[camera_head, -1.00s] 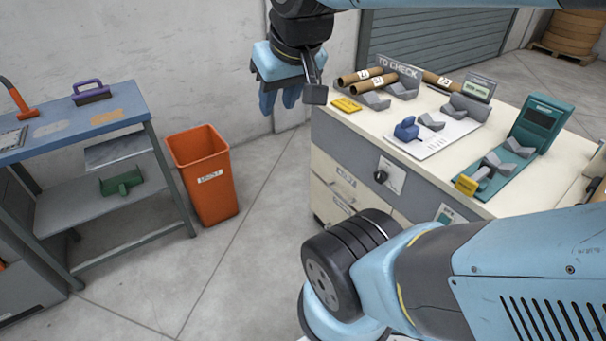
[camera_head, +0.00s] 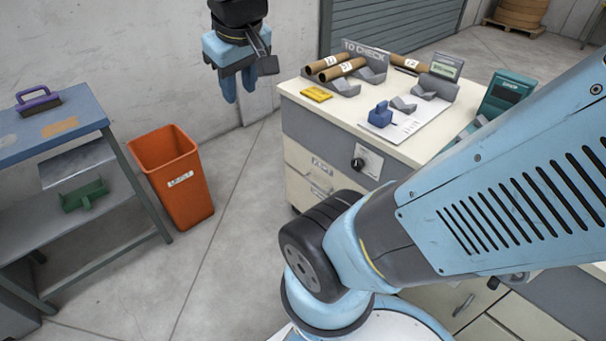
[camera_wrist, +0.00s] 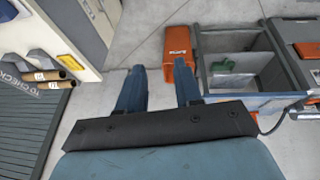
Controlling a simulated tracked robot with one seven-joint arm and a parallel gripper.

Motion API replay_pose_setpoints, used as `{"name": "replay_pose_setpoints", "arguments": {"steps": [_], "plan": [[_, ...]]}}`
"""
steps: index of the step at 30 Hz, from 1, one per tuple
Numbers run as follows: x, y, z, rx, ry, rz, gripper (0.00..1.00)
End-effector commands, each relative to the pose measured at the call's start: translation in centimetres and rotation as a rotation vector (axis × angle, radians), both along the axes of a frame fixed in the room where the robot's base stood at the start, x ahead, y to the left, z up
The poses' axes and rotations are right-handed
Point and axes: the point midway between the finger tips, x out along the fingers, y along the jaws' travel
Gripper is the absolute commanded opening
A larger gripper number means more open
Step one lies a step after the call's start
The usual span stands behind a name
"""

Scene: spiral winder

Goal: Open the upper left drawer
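The cream workbench cabinet (camera_head: 292,86) stands at centre right in the head view. A labelled cream drawer (camera_head: 298,158) is at the left of its front, below a grey band, and looks shut. A second drawer (camera_head: 300,187) lies below it. My arm hides much of the front. Another drawer with a handle (camera_head: 465,303) shows at the lower right. My gripper (camera_head: 237,92) hangs in the air left of the cabinet's far end, away from the drawers. In the wrist view my gripper (camera_wrist: 160,68) has its fingers apart with nothing between them.
An orange bin (camera_head: 175,180) stands on the floor left of the cabinet. A blue-topped side table (camera_head: 45,125) is further left. Cardboard tubes (camera_head: 335,67), grey holders and a blue part (camera_head: 380,115) are on the cabinet top. Floor between bin and cabinet is clear.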

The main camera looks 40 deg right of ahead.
Motion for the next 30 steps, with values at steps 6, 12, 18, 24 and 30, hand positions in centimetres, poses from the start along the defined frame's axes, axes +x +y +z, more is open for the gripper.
{"name": "replay_pose_setpoints", "arguments": {"steps": [6,12,18,24,30], "plan": [[4.3,-2.3,-2.6,-0.131,0.149,0.129,0.35],[8.0,-4.3,-5.3,-0.244,0.282,0.258,0.35],[11.5,-6.2,-8.7,-0.349,0.422,0.399,0.35],[14.8,-8.1,-12.6,-0.445,0.568,0.548,0.35],[17.6,-10.0,-16.9,-0.531,0.720,0.710,0.35]]}}
